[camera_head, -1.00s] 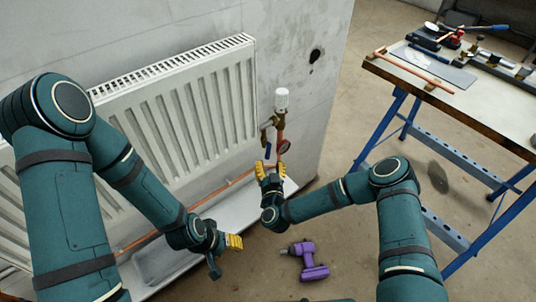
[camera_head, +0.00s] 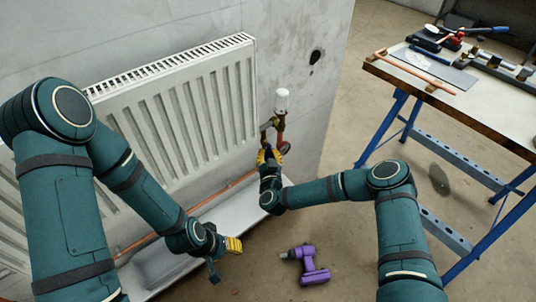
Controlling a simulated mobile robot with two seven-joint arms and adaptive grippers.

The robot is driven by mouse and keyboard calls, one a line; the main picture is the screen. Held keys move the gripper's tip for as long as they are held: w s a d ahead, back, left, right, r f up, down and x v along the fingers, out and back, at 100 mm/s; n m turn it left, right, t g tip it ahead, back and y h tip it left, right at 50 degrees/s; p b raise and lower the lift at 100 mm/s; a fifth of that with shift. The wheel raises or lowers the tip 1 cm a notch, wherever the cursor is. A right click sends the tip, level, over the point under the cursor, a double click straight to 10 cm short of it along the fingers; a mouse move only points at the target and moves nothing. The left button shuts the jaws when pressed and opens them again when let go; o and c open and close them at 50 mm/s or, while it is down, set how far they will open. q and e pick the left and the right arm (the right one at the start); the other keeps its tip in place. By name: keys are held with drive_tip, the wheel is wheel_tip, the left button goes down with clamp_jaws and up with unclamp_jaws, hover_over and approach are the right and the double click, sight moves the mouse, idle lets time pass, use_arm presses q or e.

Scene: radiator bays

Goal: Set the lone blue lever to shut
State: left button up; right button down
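The blue lever (camera_head: 267,147) is a small dark-blue handle hanging below the brass valve (camera_head: 268,125) at the radiator's right end. My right gripper (camera_head: 268,156), with yellow fingertips, is up at the lever from below. The fingers and wrist hide most of the lever, and I cannot tell whether they touch it or have closed on it. My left gripper (camera_head: 234,245) is low in front of the radiator, away from the valve. It shows side-on with its yellow fingers overlapping, so its opening cannot be told.
A white valve head (camera_head: 282,101) stands above a red-marked pipe beside the lever. The white radiator (camera_head: 185,105) is on the wall, with a copper pipe (camera_head: 238,182) below. A purple drill (camera_head: 308,265) lies on the floor. A workbench (camera_head: 460,90) with tools stands at right.

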drive_tip(key=m+p, duration=0.1)
drive_tip(key=m+g+p, duration=0.1)
drive_tip(key=a+g+p, duration=0.1)
drive_tip(key=shift+s+r+m, duration=0.3)
drive_tip(key=shift+r+m, duration=0.1)
drive_tip(key=shift+s+a+r+m+g+y+p, duration=0.15)
drive_tip(key=shift+m+g+y+p, duration=0.15)
drive_tip(key=shift+m+g+p, duration=0.25)
drive_tip(key=shift+s+a+m+g+y+p, duration=0.1)
drive_tip(key=shift+m+g+y+p, duration=0.2)
drive_tip(key=shift+m+g+p, duration=0.2)
drive_tip(key=c, duration=0.9)
unclamp_jaws()
drive_tip(key=shift+s, duration=0.1)
drive_tip(key=v, duration=1.2)
